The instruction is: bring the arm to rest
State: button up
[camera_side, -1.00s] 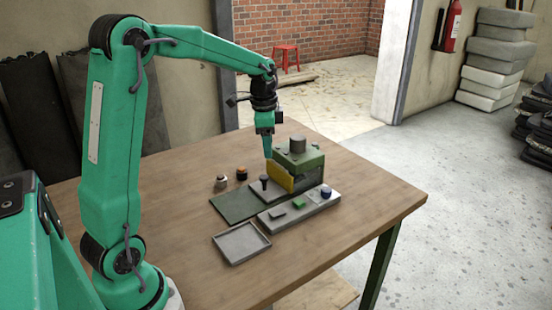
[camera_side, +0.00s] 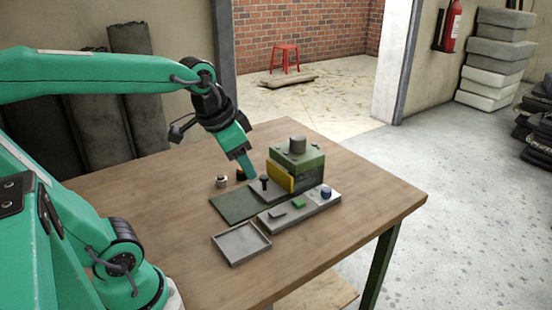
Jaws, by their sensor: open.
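My gripper (camera_side: 252,170) is at the end of my green arm, tilted down and to the right, in the middle of the side view. It is open, and I see nothing held in it. Its tip shows just above and behind the small black-topped peg (camera_side: 264,182), apart from the green machine block (camera_side: 298,160) with its yellow plate (camera_side: 280,176). The gap between the fingers is too small to make out. My arm's elbow is bent, with the upper part reaching in from the left.
A small silver-and-dark cylinder (camera_side: 221,182) stands near my gripper. The table's front right is clear.

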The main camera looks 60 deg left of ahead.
jog(key=shift+n+t, duration=0.5)
jog(key=shift+n, duration=0.4)
jog(key=shift+s+d+f, duration=0.25)
jog(key=shift+s+d, duration=0.15)
jog(key=shift+s, duration=0.45)
jog(key=shift+s+d+f, duration=0.25)
jog(key=shift+s+d, duration=0.15)
jog(key=shift+s, duration=0.5)
jog(key=shift+s+d+f, duration=0.25)
jog(key=shift+s+d, duration=0.15)
jog(key=shift+s, duration=0.45)
